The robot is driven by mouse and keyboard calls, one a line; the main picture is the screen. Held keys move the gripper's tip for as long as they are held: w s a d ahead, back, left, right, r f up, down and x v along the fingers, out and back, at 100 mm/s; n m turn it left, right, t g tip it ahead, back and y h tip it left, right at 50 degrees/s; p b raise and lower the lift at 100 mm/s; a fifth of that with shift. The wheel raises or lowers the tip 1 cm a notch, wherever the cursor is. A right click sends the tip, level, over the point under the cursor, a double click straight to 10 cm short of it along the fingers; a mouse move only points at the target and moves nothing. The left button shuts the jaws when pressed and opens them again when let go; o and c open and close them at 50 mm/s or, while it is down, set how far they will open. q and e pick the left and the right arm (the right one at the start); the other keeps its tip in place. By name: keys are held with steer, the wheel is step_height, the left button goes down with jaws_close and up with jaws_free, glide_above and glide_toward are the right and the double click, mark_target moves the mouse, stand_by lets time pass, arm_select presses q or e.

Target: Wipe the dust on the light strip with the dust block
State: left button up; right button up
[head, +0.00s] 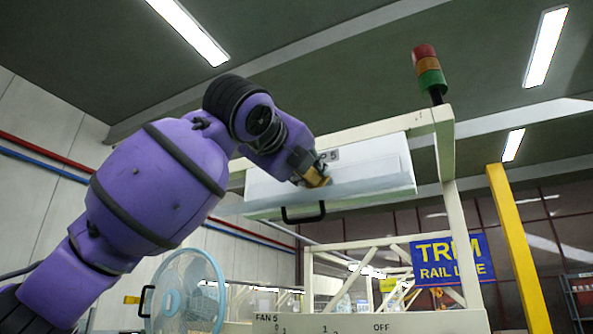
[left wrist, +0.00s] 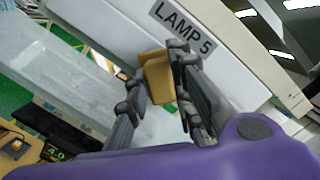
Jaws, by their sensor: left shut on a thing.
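The light strip (head: 370,172) is a white lamp housing with a pale face, hung under the cream frame overhead. In the left wrist view its label reads LAMP 5, and its greyish, streaked face (left wrist: 70,80) runs along the left. The dust block (head: 318,177) is a small tan-yellow block, also seen in the left wrist view (left wrist: 157,76). My left gripper (head: 308,172) is shut on the block and holds it at the lamp face. I cannot tell whether the block touches the face. My right gripper is not in view.
A black handle (head: 303,213) hangs below the lamp. A cream post (head: 450,200) with a signal light (head: 430,75) stands at the right. A blue fan (head: 188,292) stands lower left, and a blue TRIM RAIL LINE sign (head: 452,260) lower right.

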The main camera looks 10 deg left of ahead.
arm_select(q)
steer(key=shift+s+d, duration=0.55)
steer(key=shift+d, duration=0.95)
steer(key=shift+s+d, duration=0.5)
steer(key=shift+d, duration=1.05)
steer(key=shift+s+d, duration=0.55)
steer(key=shift+d, duration=0.95)
steer(key=shift+a, duration=0.1)
steer(key=shift+s+a, duration=0.1)
steer(key=shift+a+r+v, duration=0.15)
steer(key=shift+v, duration=1.25)
steer(key=shift+a+r+v, duration=0.15)
steer(key=shift+v, duration=1.3)
steer(key=v, duration=0.3)
steer(key=shift+a+r, duration=0.15)
